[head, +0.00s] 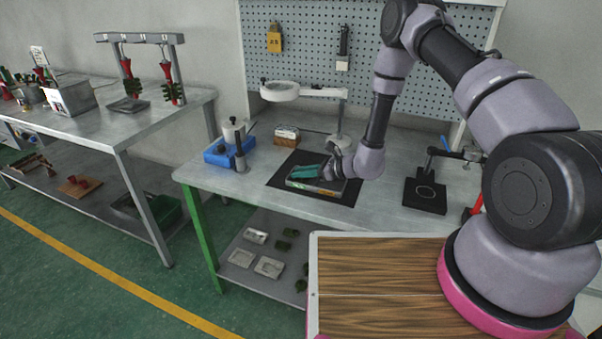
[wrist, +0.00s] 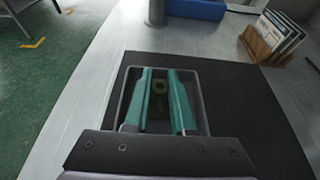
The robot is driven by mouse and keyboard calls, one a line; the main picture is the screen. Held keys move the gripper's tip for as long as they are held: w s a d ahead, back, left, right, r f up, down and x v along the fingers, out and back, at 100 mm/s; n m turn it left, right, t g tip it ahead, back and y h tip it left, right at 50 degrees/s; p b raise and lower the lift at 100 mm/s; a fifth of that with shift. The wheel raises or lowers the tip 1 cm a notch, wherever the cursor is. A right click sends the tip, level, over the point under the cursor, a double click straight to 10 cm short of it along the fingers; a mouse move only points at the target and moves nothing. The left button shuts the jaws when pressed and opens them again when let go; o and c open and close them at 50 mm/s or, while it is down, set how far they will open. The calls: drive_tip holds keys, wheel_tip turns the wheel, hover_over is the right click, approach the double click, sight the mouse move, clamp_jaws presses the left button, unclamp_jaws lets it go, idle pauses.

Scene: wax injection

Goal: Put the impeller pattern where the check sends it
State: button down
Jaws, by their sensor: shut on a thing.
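My gripper (head: 308,172) reaches low over a shallow grey tray (head: 328,191) on the black mat (head: 345,198). In the wrist view its two teal fingers (wrist: 160,100) point down inside the tray (wrist: 205,122). They are shut on a small dark green piece, the impeller pattern (wrist: 158,88), of which a ring-like part shows between the fingers. The rest of the pattern is hidden by the fingers, and I cannot tell whether it touches the tray floor. In the head view the pattern is hidden.
A ring magnifier lamp (head: 280,90) stands behind the mat. A blue box (head: 218,155) is at the left, and a card holder (head: 287,134) at the back, also seen in the wrist view (wrist: 265,40). A black stand (head: 425,195) is at the right. Green pieces (head: 285,245) and pale blocks (head: 268,266) lie on the lower shelf.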

drive_tip(key=shift+f, duration=0.15)
drive_tip(key=c, duration=0.8)
unclamp_jaws()
drive_tip(key=shift+o, duration=0.2)
